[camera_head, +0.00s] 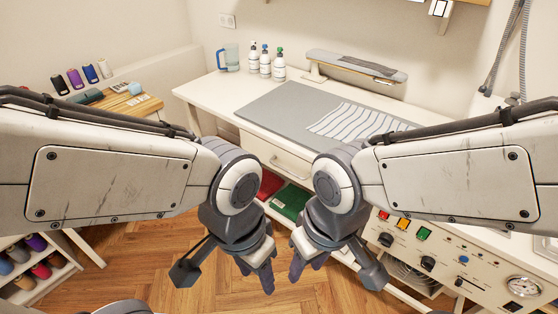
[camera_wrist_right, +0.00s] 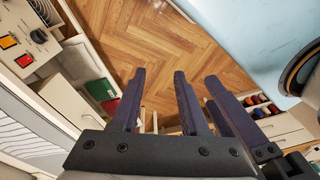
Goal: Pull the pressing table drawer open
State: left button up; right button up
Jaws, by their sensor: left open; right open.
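The white pressing table (camera_head: 197,91) stands against the back wall. Its drawer (camera_head: 262,152) is in the front face under the tabletop, between my two arms in the head view. The drawer looks shut, with a handle (camera_head: 283,162) on its front; my right arm partly covers its right end. My left gripper (camera_head: 256,270) is open and empty, low in front of the table. My right gripper (camera_head: 302,268) is open and empty beside it; its fingers also show in the right wrist view (camera_wrist_right: 160,73). Both grippers are apart from the drawer.
Red cloth (camera_head: 270,183) and green cloth (camera_head: 289,201) lie on a shelf below the drawer. A control panel (camera_head: 445,262) with buttons and a gauge is at right. Thread spools (camera_head: 30,265) sit in a rack at left. Wooden floor (camera_head: 160,265) lies open in front.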

jog(key=w+a+f+m+t+y+b, duration=0.1)
jog(key=w+a+f+m+t+b, duration=0.15)
jog(key=w+f+m, duration=0.35)
jog(key=w+a+f+m+t+y+b, duration=0.1)
jog(key=w+a+f+t+b, duration=0.2)
jog(key=w, duration=0.6)
jog(key=m+t+b, duration=1)
jog(key=m+b, duration=0.1)
jog(key=m, duration=0.6)
send_near(287, 171)
jog(key=w, duration=0.1)
jog(key=shift+h, duration=0.3)
jog(key=x, duration=0.9)
jog(key=shift+w+a+f+p, duration=0.2)
jog(key=shift+w+p, duration=0.05)
jog(key=shift+p, duration=0.05)
grip_shut()
